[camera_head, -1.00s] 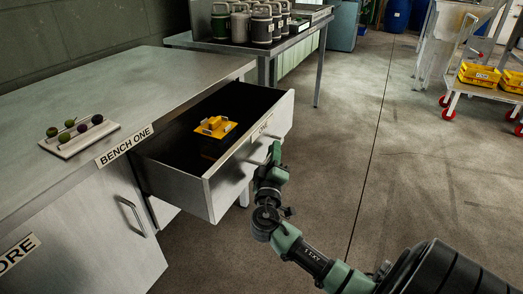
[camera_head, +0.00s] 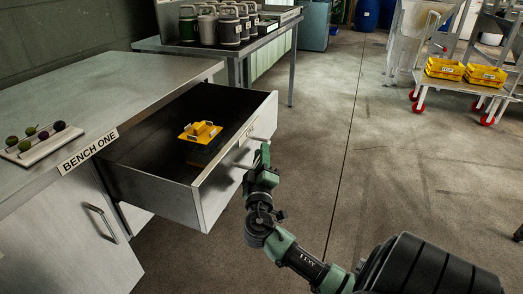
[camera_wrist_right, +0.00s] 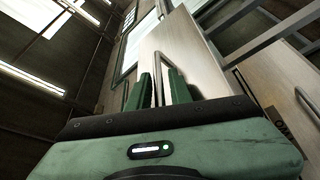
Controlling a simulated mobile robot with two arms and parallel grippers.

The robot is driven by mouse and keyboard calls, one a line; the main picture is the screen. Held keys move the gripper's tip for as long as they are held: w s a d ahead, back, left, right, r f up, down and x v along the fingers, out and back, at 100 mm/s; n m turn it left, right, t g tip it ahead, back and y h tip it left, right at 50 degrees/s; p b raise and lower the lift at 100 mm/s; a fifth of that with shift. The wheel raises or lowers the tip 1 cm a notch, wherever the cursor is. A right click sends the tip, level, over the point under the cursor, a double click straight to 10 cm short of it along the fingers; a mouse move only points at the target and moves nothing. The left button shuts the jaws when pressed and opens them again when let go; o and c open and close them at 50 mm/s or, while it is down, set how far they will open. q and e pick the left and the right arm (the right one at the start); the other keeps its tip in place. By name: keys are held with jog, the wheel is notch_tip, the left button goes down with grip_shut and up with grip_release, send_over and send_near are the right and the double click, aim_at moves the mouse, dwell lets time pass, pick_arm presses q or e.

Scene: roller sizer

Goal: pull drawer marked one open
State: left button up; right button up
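The drawer marked ONE (camera_head: 165,190) stands well out from the bench, in the middle of the head view. Its label (camera_head: 247,133) is on the front panel. A yellow-topped dark container (camera_head: 201,132) sits inside. My right gripper (camera_head: 263,158) is at the outer face of the drawer front. In the right wrist view its two green fingers (camera_wrist_right: 160,88) stand slightly apart, with the metal handle bar (camera_wrist_right: 158,62) between them; the gripper appears shut on it. The exact contact is partly hidden. My left gripper is in no view.
The bench, labelled BENCH ONE (camera_head: 88,151), bears a pale tray (camera_head: 42,147) of small round items. A cupboard handle (camera_head: 101,223) shows below. A table (camera_head: 290,30) with canisters stands behind. A trolley (camera_head: 470,87) with yellow bins is at right. The floor between is clear.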

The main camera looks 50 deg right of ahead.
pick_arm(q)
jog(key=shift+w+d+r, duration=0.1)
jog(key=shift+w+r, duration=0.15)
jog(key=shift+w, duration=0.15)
pick_arm(e)
jog(key=v, duration=0.8)
jog(key=shift+w, duration=0.1)
